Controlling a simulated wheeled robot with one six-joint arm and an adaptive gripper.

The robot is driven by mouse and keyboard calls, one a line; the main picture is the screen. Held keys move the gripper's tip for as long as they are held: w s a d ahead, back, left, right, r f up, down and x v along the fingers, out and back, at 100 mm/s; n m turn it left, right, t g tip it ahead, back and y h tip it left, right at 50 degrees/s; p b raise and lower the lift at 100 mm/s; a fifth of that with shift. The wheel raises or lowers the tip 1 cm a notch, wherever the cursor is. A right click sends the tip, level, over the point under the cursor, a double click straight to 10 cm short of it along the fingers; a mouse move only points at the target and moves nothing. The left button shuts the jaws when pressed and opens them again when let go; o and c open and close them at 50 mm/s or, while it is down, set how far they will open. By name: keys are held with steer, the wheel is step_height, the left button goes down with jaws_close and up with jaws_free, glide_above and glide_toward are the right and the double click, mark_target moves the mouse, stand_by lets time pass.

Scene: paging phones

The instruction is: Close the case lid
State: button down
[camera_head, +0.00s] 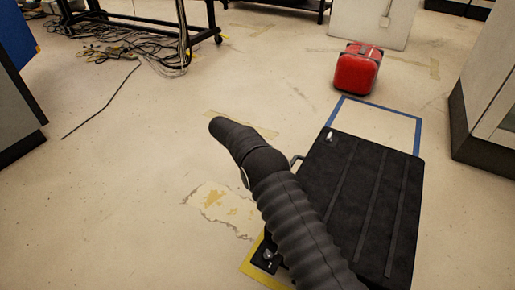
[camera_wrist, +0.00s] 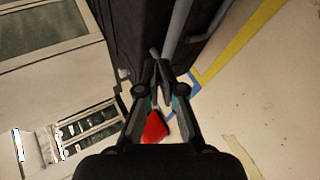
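The black case (camera_head: 350,200) is on the floor at the right of the head view, with a broad ribbed face towards the camera. Metal latches (camera_head: 329,137) show along its left edge, and a handle (camera_head: 297,160) sticks out there. My sleeved arm covers part of that edge, so I cannot tell whether the lid stands off the base. My gripper (camera_wrist: 159,68) shows in the wrist view, fingers angled inward close to the dark case (camera_wrist: 140,35) and a grey bar (camera_wrist: 182,22). Contact is unclear. The gripper is hidden in the head view.
Blue tape (camera_head: 376,104) and yellow tape (camera_head: 252,268) mark the floor around the case. A red box (camera_head: 358,70) stands beyond it. Grey cabinets (camera_head: 488,100) are at right, cables (camera_head: 135,48) and a wheeled rack at upper left. Floor left of the case is mostly clear.

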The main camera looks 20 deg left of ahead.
steer(key=f+v, duration=0.1)
steer(key=v, duration=0.5)
steer(key=shift+a, duration=0.55)
steer(key=shift+r, duration=0.15)
steer(key=shift+w, duration=0.1)
